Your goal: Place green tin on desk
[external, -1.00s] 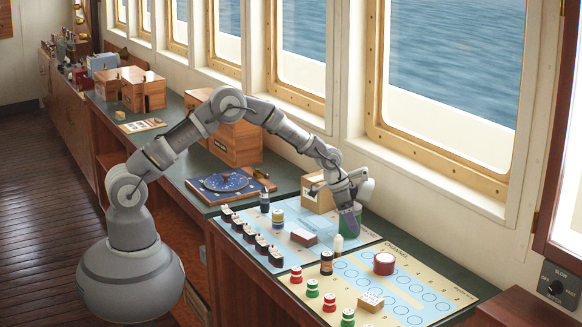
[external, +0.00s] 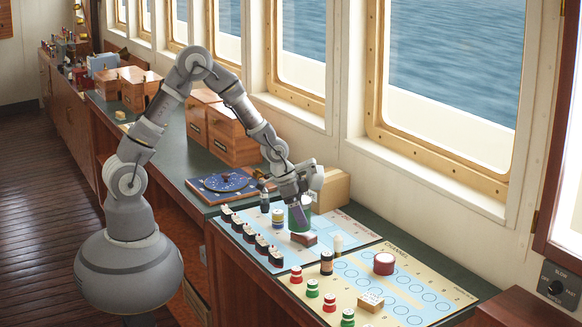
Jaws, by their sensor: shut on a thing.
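My gripper (external: 299,207) is shut on the green tin (external: 291,218), seen partly behind a finger. The tin is over the blue board area, beside a small brown-red block (external: 303,239). I cannot tell for certain how far it is above the board. The dark green desk top (external: 283,168) runs along the windows, with bare strips behind the boards and around the blue dial.
The pale blue board (external: 240,216) bears several black-and-white pieces and a striped tin (external: 277,217). A cardboard box (external: 330,190) stands behind my gripper. A cream board (external: 400,290) at right holds a red tin (external: 384,263). A blue dial (external: 226,181) lies left.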

